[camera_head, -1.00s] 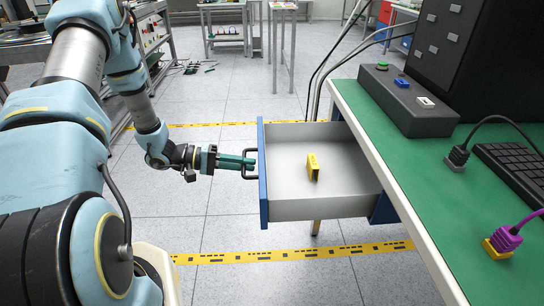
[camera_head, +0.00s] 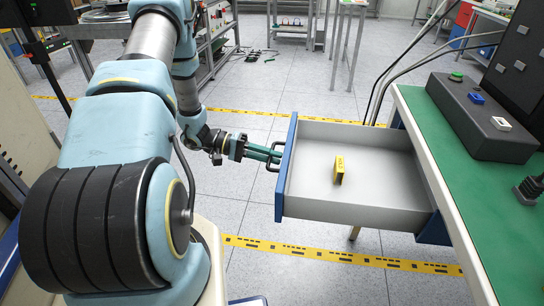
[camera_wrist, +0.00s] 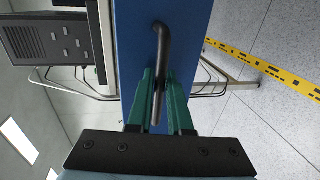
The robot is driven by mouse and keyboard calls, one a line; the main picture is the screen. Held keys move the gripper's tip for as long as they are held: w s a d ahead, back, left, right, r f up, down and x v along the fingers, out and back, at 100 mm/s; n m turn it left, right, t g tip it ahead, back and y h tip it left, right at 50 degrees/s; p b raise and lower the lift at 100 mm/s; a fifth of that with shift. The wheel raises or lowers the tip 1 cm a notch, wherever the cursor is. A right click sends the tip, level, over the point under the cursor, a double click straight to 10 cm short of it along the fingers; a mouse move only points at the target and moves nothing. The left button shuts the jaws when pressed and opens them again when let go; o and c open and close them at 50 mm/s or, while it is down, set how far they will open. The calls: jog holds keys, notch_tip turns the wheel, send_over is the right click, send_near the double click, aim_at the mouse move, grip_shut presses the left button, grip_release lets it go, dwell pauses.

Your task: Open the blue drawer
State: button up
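The blue drawer (camera_head: 285,165) is pulled well out from under the green-topped table. Its front panel is blue, and its inside is grey. A dark bar handle (camera_head: 275,157) sits on the front panel. My gripper (camera_head: 270,153) is at this handle, with green fingers. In the wrist view the handle (camera_wrist: 161,45) runs between the two fingers of my gripper (camera_wrist: 160,85), and they look closed on it. The blue front panel (camera_wrist: 190,25) lies just beyond them. A small yellow block (camera_head: 339,170) lies inside the drawer.
The green table (camera_head: 450,150) stands at the right with a dark button box (camera_head: 480,115) on it. Cables hang behind the drawer. Yellow floor tape (camera_head: 330,256) crosses the open floor in front. Other benches stand at the back.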

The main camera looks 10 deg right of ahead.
jog(key=o, duration=0.4)
jog(key=shift+c, duration=0.2)
jog(key=b+v, duration=0.2)
jog(key=v, duration=0.8)
jog(key=shift+a, duration=0.35)
jog(key=shift+w+r, duration=0.15)
jog(key=shift+w, duration=0.05)
